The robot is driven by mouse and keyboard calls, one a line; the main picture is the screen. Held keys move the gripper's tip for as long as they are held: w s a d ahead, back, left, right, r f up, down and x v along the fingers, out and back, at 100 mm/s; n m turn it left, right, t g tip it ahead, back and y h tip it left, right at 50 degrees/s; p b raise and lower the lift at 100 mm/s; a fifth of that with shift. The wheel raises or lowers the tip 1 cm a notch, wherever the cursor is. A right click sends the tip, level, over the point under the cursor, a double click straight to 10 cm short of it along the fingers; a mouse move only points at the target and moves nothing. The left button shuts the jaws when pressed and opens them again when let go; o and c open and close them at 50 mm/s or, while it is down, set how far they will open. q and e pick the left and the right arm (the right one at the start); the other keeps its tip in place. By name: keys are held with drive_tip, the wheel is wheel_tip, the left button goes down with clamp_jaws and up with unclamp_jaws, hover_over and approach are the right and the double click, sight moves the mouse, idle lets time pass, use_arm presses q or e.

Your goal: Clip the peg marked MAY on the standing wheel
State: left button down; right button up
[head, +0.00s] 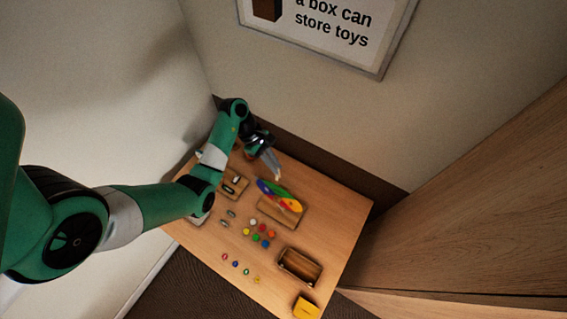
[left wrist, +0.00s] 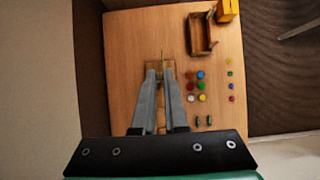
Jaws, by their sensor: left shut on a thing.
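The standing wheel (head: 281,195), with coloured sectors, is upright on a wooden base (head: 277,211) in the head view. In the left wrist view the wheel (left wrist: 161,58) shows edge-on as a thin line just beyond the fingertips. My left gripper (head: 276,174) is at the wheel's upper edge, on the wall side. In the left wrist view its two fingers (left wrist: 160,74) are close together, shut on a small peg mostly hidden between them. I cannot read its marking, nor tell whether it touches the wheel. My right gripper is not in view.
A wooden tray (head: 243,188) with small pieces lies left of the wheel. Two dark oval pieces (head: 231,213) (head: 225,223), several coloured discs (head: 256,238) and a row of small beads (head: 235,264) lie in front. An open wooden box (head: 285,259) and a yellow block (head: 306,308) stand at right.

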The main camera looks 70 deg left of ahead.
use_arm(q)
drive_tip(key=shift+d+f+b, duration=0.15)
drive_tip(key=shift+f+b, duration=0.9)
drive_tip(key=shift+f, duration=1.7)
drive_tip(key=shift+r+p, duration=0.1)
drive_tip(key=shift+p, duration=0.25)
drive_tip(key=shift+f+b, duration=0.65)
drive_tip(key=shift+f, duration=0.2)
drive_tip(key=shift+f, duration=0.1)
drive_tip(key=shift+f+b, duration=0.6)
drive_tip(key=shift+f, duration=0.1)
